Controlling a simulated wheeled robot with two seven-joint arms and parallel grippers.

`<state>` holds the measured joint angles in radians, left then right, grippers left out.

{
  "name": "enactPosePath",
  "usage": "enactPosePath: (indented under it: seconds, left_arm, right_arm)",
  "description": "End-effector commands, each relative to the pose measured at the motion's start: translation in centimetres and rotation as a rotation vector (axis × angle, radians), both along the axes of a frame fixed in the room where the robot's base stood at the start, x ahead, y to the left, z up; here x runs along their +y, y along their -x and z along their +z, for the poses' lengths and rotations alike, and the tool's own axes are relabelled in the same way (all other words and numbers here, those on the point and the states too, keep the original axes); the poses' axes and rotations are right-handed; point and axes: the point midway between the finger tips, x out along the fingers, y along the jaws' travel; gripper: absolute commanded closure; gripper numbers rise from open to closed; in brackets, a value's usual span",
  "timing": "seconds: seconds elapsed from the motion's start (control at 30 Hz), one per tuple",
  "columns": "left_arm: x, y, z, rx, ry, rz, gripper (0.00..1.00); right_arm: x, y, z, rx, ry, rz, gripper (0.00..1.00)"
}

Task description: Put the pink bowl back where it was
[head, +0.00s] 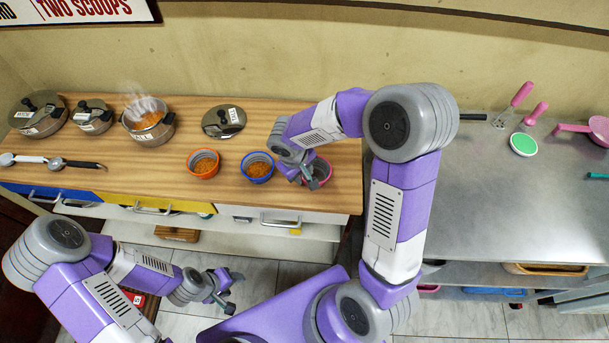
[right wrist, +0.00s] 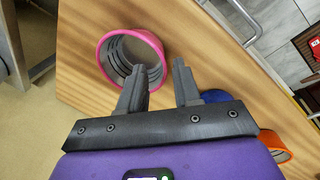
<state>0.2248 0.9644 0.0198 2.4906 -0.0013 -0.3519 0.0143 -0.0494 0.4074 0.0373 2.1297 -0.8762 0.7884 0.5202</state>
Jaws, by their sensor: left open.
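The pink bowl (head: 325,172) stands on the wooden counter near its right end, partly hidden by my right gripper (head: 303,177) in the head view. In the right wrist view the pink bowl (right wrist: 105,62) shows its pink rim and a grey ridged inside that looks empty. My right gripper (right wrist: 160,78) has its fingers apart. One finger overlaps the bowl's edge in that view; I cannot tell whether it touches. My left gripper (head: 233,292) is open and empty, low over the floor in front of the counter.
A blue bowl (head: 258,168) and an orange bowl (head: 203,164), both with orange-brown food, stand left of the pink bowl. A steaming pot (head: 149,122) and a loose lid (head: 223,121) are behind. The steel counter (head: 500,200) at right is mostly clear.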

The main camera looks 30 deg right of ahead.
Motion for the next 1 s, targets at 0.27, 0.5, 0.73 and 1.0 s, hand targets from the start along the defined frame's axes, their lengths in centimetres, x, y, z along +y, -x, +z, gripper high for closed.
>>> enactPosePath:
  seconds: [0.27, 0.5, 0.73, 1.0]
  left_arm:
    - [0.0, 0.0, 1.5, 0.000, 0.000, 0.000, 0.45]
    - [0.0, 0.0, 1.7, 0.000, 0.000, 0.000, 0.45]
    - [0.0, 0.0, 1.7, 0.000, 0.000, 0.000, 0.45]
    - [0.0, 0.0, 1.7, 0.000, 0.000, 0.000, 0.45]
  right_arm:
    - [1.1, 0.3, 5.4, -0.002, -0.001, -0.001, 0.67]
    - [2.2, 1.0, 5.0, 0.027, -0.043, 0.005, 0.67]
    - [7.9, 5.2, -5.5, 0.141, -0.359, -0.044, 0.67]
    - [11.7, 11.1, -14.9, 0.129, -0.597, -0.305, 0.67]
